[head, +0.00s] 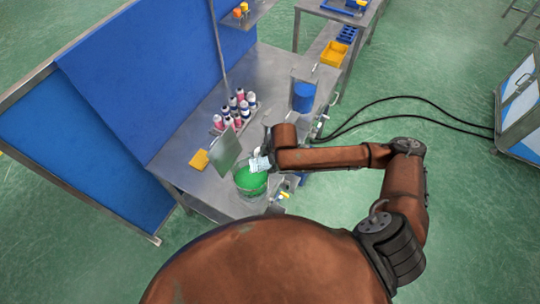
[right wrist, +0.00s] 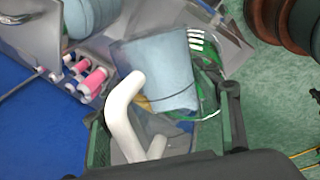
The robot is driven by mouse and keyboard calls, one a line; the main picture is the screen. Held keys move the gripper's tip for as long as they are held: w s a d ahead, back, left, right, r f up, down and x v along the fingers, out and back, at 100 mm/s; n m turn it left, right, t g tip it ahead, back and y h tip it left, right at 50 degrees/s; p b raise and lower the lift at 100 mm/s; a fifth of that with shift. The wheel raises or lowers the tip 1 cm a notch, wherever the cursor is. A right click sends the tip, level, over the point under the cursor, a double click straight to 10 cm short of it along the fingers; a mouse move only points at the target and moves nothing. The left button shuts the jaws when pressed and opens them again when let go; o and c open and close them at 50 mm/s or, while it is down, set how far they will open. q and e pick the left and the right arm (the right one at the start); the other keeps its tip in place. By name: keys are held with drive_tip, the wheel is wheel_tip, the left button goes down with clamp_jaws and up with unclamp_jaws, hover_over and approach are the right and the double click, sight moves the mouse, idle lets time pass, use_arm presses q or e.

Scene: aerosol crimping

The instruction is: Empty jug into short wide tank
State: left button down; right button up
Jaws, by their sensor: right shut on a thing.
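A wide clear tank (head: 250,184) with green liquid in it stands at the table's front edge in the head view. My right gripper (head: 263,161) is over the tank's far side, shut on the jug. In the head view the jug is a small pale shape, mostly hidden by the gripper. In the right wrist view the jug's white handle (right wrist: 122,112) shows between the fingers of my right gripper (right wrist: 165,125). Whether any liquid is in the jug or flowing from it I cannot tell. My left gripper is not in view.
A blue cylindrical container (head: 303,97) stands further back. A yellow block (head: 199,160) lies at left. A blue partition (head: 150,80) bounds the table's left side.

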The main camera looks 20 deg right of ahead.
sight(261, 158)
drive_tip(key=shift+a+r+h+p, duration=0.15)
drive_tip(key=shift+a+h+p, duration=0.15)
drive_tip(key=shift+h+p, duration=0.3)
drive_tip(key=shift+w+a+r+h+p, duration=0.15)
drive_tip(key=shift+a+r+h+p, duration=0.45)
drive_tip(key=shift+p, duration=1.1)
drive_tip(key=shift+a+n+g+h+p, duration=0.2)
drive_tip(key=shift+n+g+h+p, duration=0.1)
drive_tip(key=shift+h+p, duration=0.1)
drive_tip(key=shift+a+r+h, duration=0.1)
drive_tip(key=shift+a+h, duration=0.15)
drive_tip(key=shift+h, duration=0.25)
